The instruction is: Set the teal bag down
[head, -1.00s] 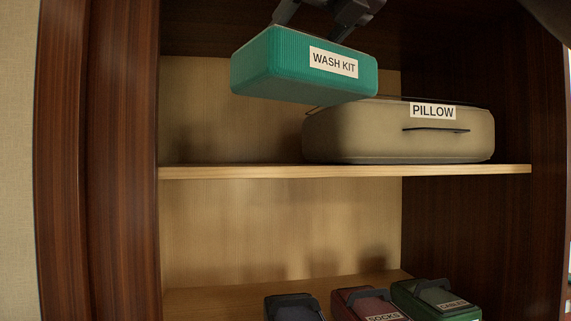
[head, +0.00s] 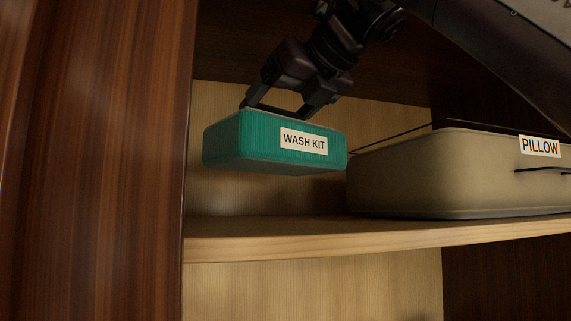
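The teal bag (head: 245,143), labelled WASH KIT, hangs in the air above the left part of the upper shelf (head: 310,238). A gap shows between its underside and the shelf board. My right gripper (head: 274,109), on the arm coming in from the upper right, is shut on the top of the teal bag. The exact grip point is dark and hard to make out. My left gripper is not in view.
A beige case (head: 430,180) labelled PILLOW lies on the shelf just right of the teal bag. A dark wooden cabinet side (head: 110,160) bounds the shelf on the left. The shelf's left part is bare.

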